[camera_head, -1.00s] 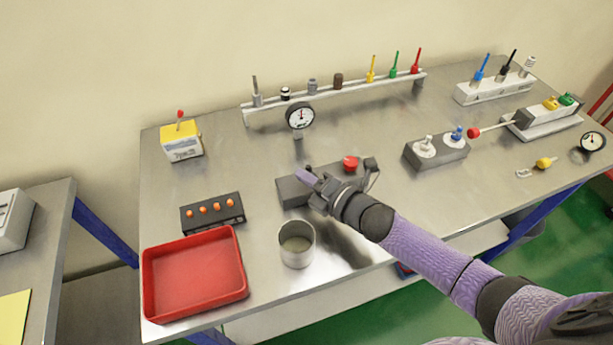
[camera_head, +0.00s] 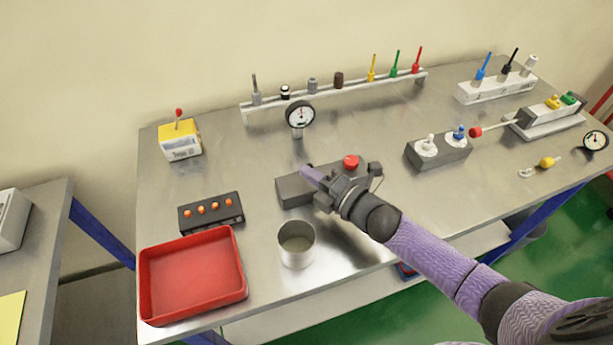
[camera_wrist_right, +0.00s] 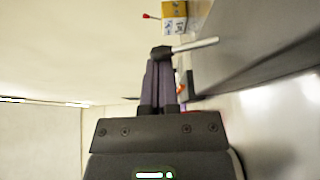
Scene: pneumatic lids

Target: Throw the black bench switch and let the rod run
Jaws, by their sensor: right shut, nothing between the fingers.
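A dark grey bench box (camera_head: 292,190) with a red button (camera_head: 351,161) stands near the middle of the table. Contact with the lever cannot be told for sure. The red-tipped rod (camera_head: 500,126) sticks out left from a grey cylinder block (camera_head: 533,116). My left gripper is out of view.
A metal cup (camera_head: 297,246) stands just in front of the box. A red tray (camera_head: 190,322) and a black block with orange buttons (camera_head: 212,212) are to the left. A gauge (camera_head: 299,114) stands behind, and a grey two-knob block (camera_head: 440,153) to the right.

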